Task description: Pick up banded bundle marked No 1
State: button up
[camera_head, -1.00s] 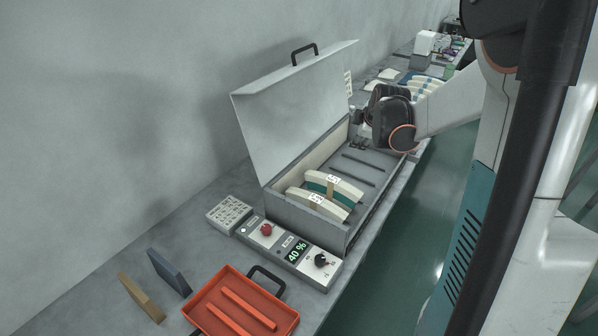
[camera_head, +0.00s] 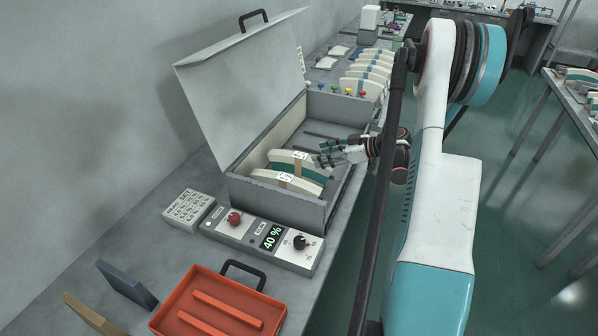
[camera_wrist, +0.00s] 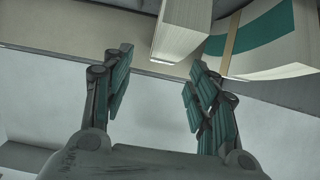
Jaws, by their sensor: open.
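Two curved, cream banded bundles lie side by side in the near part of an open grey case (camera_head: 275,212). The far bundle (camera_head: 314,167) has a teal side and a tan band with a white tag. The near bundle (camera_head: 262,176) also has a band and tag. The tag writing is too small to read surely. My gripper (camera_head: 321,153) is open and empty, just right of the far bundle. In the wrist view my gripper (camera_wrist: 160,62) has its fingers apart; a teal-striped bundle (camera_wrist: 272,40) and a pale block end (camera_wrist: 182,35) are beyond the fingertips.
The raised lid (camera_head: 240,80) stands at the left of the case. More banded bundles (camera_head: 368,75) stand behind.

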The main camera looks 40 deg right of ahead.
aim_at(307, 158)
jog(key=x, duration=0.4)
jog(key=shift+w+f+b, duration=0.1)
jog(key=shift+f+b, duration=0.05)
jog(key=shift+b, duration=0.2)
jog(key=b+x, duration=0.1)
jog(key=x, duration=0.3)
jog(key=shift+a+f+b, duration=0.15)
jog(key=shift+a+b, duration=0.25)
jog(key=shift+a, duration=0.05)
jog(key=shift+w+a+f, duration=0.15)
jog(key=shift+w, duration=0.2)
jog(key=shift+c, duration=0.5)
grip_shut()
